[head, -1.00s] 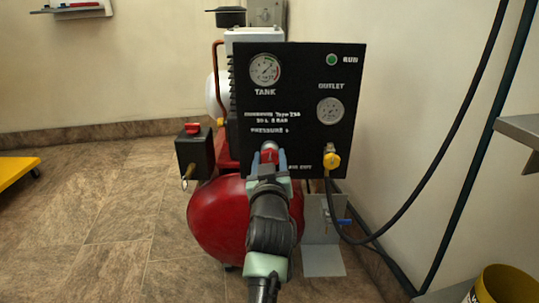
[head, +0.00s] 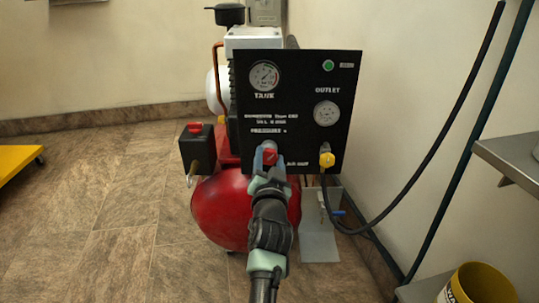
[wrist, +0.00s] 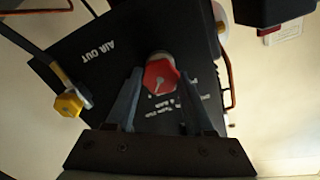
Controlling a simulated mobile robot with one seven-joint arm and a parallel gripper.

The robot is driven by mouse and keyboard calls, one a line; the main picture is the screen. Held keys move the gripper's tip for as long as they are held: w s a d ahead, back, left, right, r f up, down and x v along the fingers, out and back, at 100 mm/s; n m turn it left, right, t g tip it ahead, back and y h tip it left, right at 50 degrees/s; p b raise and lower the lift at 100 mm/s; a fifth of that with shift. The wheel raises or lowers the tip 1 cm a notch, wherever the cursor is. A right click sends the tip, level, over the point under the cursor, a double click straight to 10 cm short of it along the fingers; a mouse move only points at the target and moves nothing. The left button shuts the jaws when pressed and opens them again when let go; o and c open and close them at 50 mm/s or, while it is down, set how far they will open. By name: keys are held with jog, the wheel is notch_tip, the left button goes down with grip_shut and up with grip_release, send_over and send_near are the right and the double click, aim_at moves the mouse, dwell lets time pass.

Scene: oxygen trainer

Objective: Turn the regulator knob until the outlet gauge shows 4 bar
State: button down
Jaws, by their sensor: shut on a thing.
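The red regulator knob (head: 270,156) is on the lower part of the black panel (head: 296,143). My gripper (head: 268,161) is at the knob with a finger on each side, shut on it. The wrist view shows the knob (wrist: 160,75) with a pale mark on its face, between the two fingers of my gripper (wrist: 160,90). The outlet gauge (head: 327,113) is a white dial at the panel's right; its needle is too small to read. The tank gauge (head: 264,76) is at the panel's upper left.
A yellow outlet fitting (head: 327,160) with a black hose (head: 432,152) is right of the knob. A black box with a red switch (head: 194,128) is at the left. The red tank (head: 222,212) is below. A metal shelf (head: 510,150) and yellow bucket (head: 476,287) are at the right.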

dwell(0.3)
jog(key=shift+c, duration=1.4)
grip_release()
jog(key=shift+s, duration=0.15)
jog(key=s+p, duration=0.8)
jog(key=s, duration=0.4)
jog(key=shift+s+p, duration=0.35)
jog(key=shift+p, duration=0.05)
